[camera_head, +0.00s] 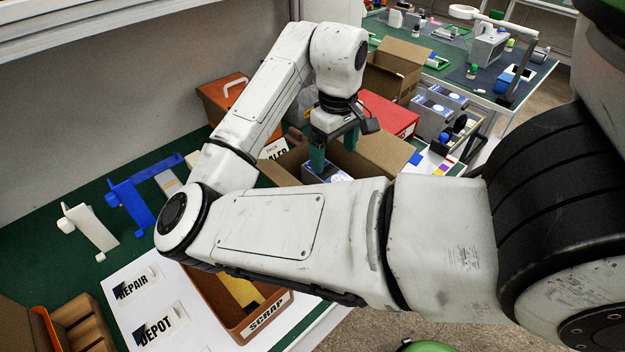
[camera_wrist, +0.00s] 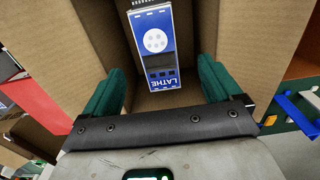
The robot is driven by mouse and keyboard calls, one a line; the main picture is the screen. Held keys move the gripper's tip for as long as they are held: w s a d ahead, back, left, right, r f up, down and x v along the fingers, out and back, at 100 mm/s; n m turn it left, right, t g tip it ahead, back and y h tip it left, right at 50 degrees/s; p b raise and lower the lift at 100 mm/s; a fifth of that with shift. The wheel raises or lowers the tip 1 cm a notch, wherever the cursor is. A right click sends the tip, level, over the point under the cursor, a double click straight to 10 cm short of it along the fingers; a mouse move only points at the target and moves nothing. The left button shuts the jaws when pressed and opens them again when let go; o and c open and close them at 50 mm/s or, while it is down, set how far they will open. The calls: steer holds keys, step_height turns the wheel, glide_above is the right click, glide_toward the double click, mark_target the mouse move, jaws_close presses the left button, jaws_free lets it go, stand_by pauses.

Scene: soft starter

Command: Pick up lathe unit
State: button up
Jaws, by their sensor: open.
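The lathe unit (camera_wrist: 154,45) is a blue and white box with a round white dial, small dark buttons and the word LATHE. In the wrist view it is inside a cardboard box (camera_wrist: 86,30), near the middle. My gripper (camera_wrist: 158,85) is open, with its green fingers to the left and right of the unit's near end, apart from it. In the head view my gripper (camera_head: 333,152) points down into the cardboard box (camera_head: 378,160), and part of the unit (camera_head: 325,175) shows below the fingers. My arm hides much of the box's front.
A red box (camera_head: 388,113) and an orange bin (camera_head: 226,100) stand close to the cardboard box. A brown SCRAP tray (camera_head: 235,310) is at the front. White and blue devices (camera_head: 132,203) stand at left. The box walls enclose my fingers.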

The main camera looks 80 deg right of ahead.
mark_target(331, 174)
steer(key=shift+w+d+f, duration=0.15)
steer(key=shift+w, duration=0.1)
step_height(331, 174, down, 5)
steer(key=shift+d+f+b, duration=0.1)
steer(key=shift+b, duration=0.4)
steer(key=shift+d+f, duration=0.15)
steer(key=shift+f, duration=2.45)
steer(key=shift+f+p, duration=0.25)
steer(key=shift+p, duration=0.1)
steer(key=c, duration=1.4)
steer(key=shift+c, duration=0.6)
steer(key=shift+r, duration=0.15)
